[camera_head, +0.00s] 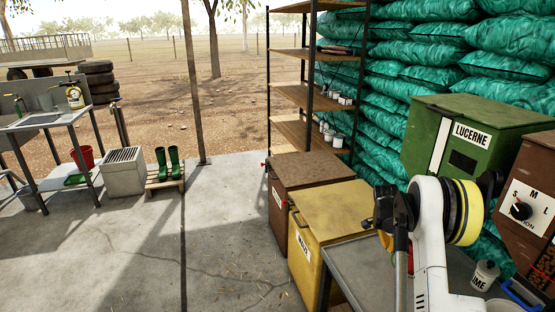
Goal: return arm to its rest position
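My white arm (430,245) with black and yellow rings rises at the lower right, in front of a grey table and the feed bins. My gripper (383,212) appears as a dark shape at the left of the arm, above the table's left part and near the yellow bin. Its fingers are small, dark and partly hidden, so I cannot tell whether they are open or shut. I see no object clearly held in it.
A yellow bin (335,215) and a brown bin (300,172) stand left of the grey table (350,265). A green LUCERNE bin (480,115) and a brown dial box (530,205) stand behind.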

